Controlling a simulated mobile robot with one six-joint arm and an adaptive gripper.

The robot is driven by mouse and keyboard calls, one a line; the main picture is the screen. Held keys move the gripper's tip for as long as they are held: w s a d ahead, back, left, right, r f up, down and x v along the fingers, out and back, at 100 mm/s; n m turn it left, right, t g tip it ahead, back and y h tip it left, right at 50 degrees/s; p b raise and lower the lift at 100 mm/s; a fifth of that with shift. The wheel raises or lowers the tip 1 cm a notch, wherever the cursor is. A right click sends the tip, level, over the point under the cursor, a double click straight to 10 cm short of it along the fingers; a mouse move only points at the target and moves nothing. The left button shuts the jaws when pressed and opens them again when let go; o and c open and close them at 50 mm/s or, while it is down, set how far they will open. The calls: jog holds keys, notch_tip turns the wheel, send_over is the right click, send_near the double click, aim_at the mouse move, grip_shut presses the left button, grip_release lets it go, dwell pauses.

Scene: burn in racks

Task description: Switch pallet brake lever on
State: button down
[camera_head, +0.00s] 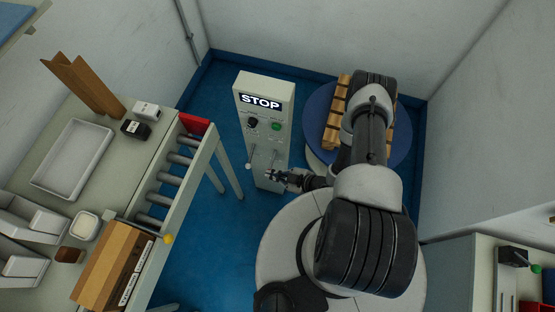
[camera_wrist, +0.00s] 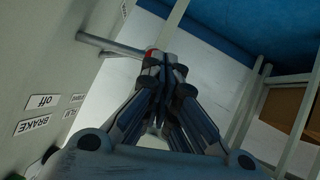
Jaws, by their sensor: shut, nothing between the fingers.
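The grey control cabinet (camera_head: 262,135) with a lit STOP display stands at the centre of the head view. Two thin levers are on its lower front; the left one (camera_head: 248,165) has a pale knob. My gripper (camera_head: 270,176) is shut and empty, low in front of the cabinet near these levers. In the wrist view, a BRAKE label (camera_wrist: 33,125) and an off label (camera_wrist: 43,101) are on the panel at left. A metal lever rod (camera_wrist: 105,43) reaches from the panel towards my shut fingertips (camera_wrist: 163,60). Its end is partly hidden, so I cannot tell whether they touch.
A roller conveyor (camera_head: 165,180) and table with a white tray (camera_head: 72,158) and a cardboard box (camera_head: 112,265) are at left. A blue round turntable (camera_head: 400,130) with a wooden pallet (camera_head: 335,115) is behind my arm. Blue floor (camera_head: 215,220) is free between conveyor and cabinet.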

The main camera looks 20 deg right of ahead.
jog(key=shift+f+n+t+b, duration=0.3)
jog(key=shift+f+t, duration=0.1)
jog(key=shift+f, duration=0.45)
jog(key=shift+r, duration=0.15)
jog(key=shift+r+p, duration=0.65)
jog(key=shift+p, duration=0.05)
jog(key=shift+r, duration=0.1)
